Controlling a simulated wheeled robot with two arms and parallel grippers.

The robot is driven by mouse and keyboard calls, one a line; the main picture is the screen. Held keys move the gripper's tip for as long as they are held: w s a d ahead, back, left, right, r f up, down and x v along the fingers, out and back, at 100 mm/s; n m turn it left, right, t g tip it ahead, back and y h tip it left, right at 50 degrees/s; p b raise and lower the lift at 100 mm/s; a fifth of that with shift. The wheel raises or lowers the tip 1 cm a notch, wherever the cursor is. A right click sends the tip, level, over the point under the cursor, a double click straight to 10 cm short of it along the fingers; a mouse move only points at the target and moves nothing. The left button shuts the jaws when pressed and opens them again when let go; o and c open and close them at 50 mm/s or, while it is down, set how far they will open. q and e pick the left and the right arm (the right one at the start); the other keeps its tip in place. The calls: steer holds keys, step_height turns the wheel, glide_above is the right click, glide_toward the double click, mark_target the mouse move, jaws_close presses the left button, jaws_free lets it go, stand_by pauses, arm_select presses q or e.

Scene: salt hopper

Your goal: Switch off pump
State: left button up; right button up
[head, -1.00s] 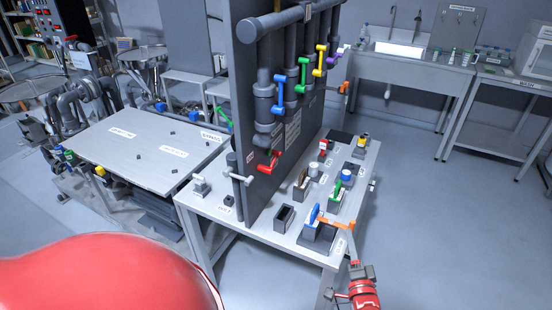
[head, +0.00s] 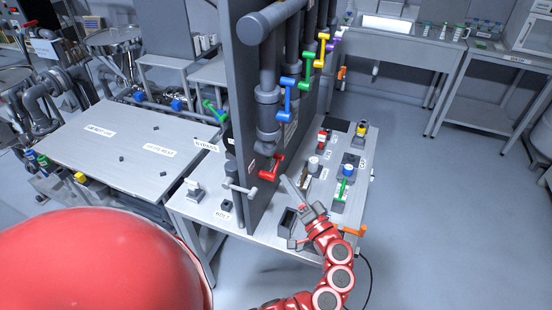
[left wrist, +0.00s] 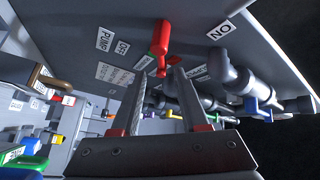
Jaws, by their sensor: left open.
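The red lever (head: 270,168) sits low on the near edge of the dark upright panel (head: 245,110). In the left wrist view the red lever (left wrist: 160,38) stands on the panel between a PUMP label (left wrist: 106,38) with an OFF label (left wrist: 122,47) on one side and an ON label (left wrist: 220,30) on the other. My left gripper (head: 291,184) is just right of and below the lever in the head view. In the left wrist view its fingers (left wrist: 160,85) are apart and empty, pointing toward the lever; I see no clear contact. My right gripper is not in view.
The grey table (head: 190,208) carries several small coloured switches, such as the green one (head: 342,190) and the blue-capped one (head: 348,170), near my left arm. Blue (head: 286,98) and green (head: 304,72) levers are higher on the panel. Floor is clear at right.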

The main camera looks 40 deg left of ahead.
mark_target(277, 163)
arm_select(q)
steer(key=p+x, duration=0.2)
steer(key=x, duration=0.5)
steer(key=shift+w+a+r, duration=0.1)
steer(key=shift+a+r, duration=0.05)
steer(key=shift+a, duration=0.1)
jaws_close()
